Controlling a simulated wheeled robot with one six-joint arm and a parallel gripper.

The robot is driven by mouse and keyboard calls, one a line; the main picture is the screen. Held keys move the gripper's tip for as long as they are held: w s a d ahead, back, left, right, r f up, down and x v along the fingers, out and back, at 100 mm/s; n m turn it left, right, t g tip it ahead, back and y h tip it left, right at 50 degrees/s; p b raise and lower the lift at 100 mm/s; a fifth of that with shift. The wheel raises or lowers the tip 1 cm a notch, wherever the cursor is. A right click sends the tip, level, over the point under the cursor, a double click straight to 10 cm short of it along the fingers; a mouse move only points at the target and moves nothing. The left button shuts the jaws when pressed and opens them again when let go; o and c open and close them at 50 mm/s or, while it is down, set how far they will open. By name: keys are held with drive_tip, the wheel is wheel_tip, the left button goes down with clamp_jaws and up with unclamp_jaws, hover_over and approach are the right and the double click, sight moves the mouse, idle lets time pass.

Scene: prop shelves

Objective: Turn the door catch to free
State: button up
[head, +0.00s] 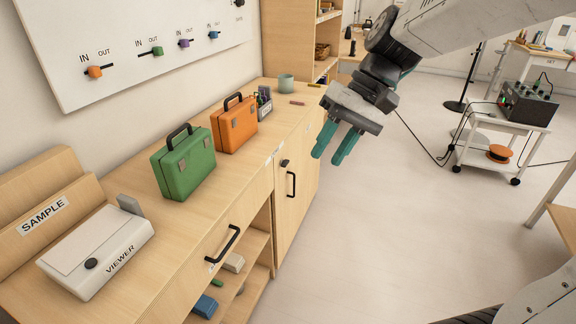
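A small dark catch (285,163) sits near the top left of the light wood cabinet door (296,205), just above a black bar handle (292,184). It is too small for me to tell which way it is turned. A small pale label shows beside it, too small to read. The door looks closed. My gripper (329,157) hangs in the air to the right of the catch and seems apart from it. Its two teal fingers point down with a gap between them. It is open and nothing shows between the fingers.
The counter bears a green case (186,165), an orange case (234,125), a pale cup (286,83) and a white viewer box (97,250). A drawer with a black handle (223,244) and an open shelf lie nearer. The floor (380,230) right of the cabinet is clear.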

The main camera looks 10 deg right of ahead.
drive_tip(key=w+f+m+t+y, duration=0.15)
drive_tip(key=w+f+y, duration=0.4)
drive_tip(key=w, duration=0.85)
drive_tip(key=w+f+m+t+y, duration=0.1)
drive_tip(key=w+f+t+y, duration=0.1)
drive_tip(key=w+f, duration=0.95)
drive_tip(key=w+d+f+m+t+y, duration=0.15)
drive_tip(key=w+d+f+t, duration=0.3)
drive_tip(key=w+f, duration=0.45)
drive_tip(key=w+d+f+m+t, duration=0.3)
drive_tip(key=w+d+f, duration=0.3)
drive_tip(key=f, duration=0.4)
drive_tip(key=x, duration=0.8)
drive_tip(key=shift+w+f, duration=0.2)
drive_tip(key=shift+w, duration=0.15)
drive_tip(key=shift+c, duration=0.3)
clamp_jaws()
